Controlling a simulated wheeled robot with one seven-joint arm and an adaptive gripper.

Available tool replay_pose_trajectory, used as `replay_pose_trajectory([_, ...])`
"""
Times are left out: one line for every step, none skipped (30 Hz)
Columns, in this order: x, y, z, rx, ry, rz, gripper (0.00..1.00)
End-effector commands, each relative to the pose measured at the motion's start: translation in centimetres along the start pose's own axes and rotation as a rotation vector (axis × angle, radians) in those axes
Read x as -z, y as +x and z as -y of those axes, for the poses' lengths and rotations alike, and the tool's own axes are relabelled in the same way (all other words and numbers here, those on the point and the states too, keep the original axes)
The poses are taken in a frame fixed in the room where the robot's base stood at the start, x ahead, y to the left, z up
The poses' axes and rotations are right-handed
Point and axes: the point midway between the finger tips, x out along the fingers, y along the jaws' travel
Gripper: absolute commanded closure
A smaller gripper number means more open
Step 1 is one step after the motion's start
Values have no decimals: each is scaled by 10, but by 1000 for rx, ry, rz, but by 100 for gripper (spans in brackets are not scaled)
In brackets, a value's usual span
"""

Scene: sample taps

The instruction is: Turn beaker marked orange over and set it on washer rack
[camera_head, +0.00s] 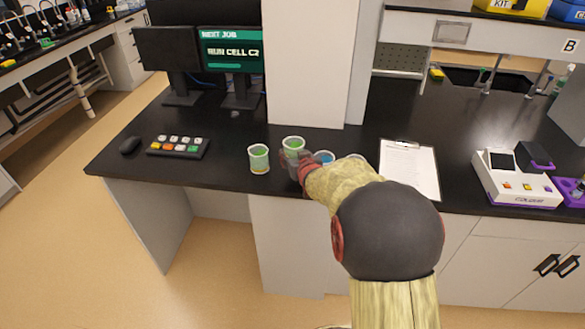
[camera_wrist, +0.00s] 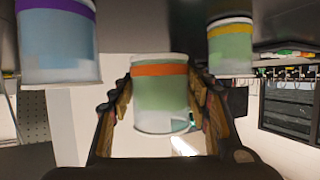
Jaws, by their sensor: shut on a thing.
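The beaker marked orange (camera_wrist: 160,90) has an orange band near its base and pale green contents. It also shows in the head view (camera_head: 293,145), upright with its mouth up. My gripper (camera_head: 297,163) is shut on its sides; the fingers (camera_wrist: 155,112) show on both sides of it in the wrist view, which is upside down. The beaker appears slightly higher than its neighbours, though a gap to the bench is hard to judge. I cannot make out a washer rack in either view.
A yellow-banded green beaker (camera_head: 258,160) stands left of the held one. A blue beaker (camera_head: 324,157), purple-banded in the wrist view (camera_wrist: 58,45), and another partly hidden beaker (camera_head: 357,156) stand right. A clipboard (camera_head: 410,170), a device (camera_head: 515,180) and a sink (camera_head: 475,80) lie further right.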

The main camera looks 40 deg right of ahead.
Motion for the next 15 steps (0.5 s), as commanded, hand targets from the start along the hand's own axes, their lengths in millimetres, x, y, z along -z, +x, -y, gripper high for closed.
replay_pose_trajectory([-5,8,0,0,0,-1,71])
replay_pose_trajectory([-6,10,0,0,0,-1,71])
replay_pose_trajectory([-7,13,0,0,0,-2,71])
replay_pose_trajectory([-7,15,0,0,0,-2,71])
replay_pose_trajectory([-7,16,0,0,0,-2,71])
replay_pose_trajectory([-8,17,0,0,0,-2,71])
replay_pose_trajectory([-8,18,0,0,0,-2,71])
replay_pose_trajectory([-10,20,1,0,-1,-2,71])
replay_pose_trajectory([-12,23,1,0,-1,-2,71])
replay_pose_trajectory([-13,26,1,0,-1,-2,71])
replay_pose_trajectory([-16,30,1,1,-1,-1,71])
replay_pose_trajectory([-20,35,1,1,-1,0,71])
replay_pose_trajectory([-25,36,1,1,-1,-1,71])
replay_pose_trajectory([-30,38,1,0,-1,-1,71])
replay_pose_trajectory([-36,40,1,0,0,0,71])
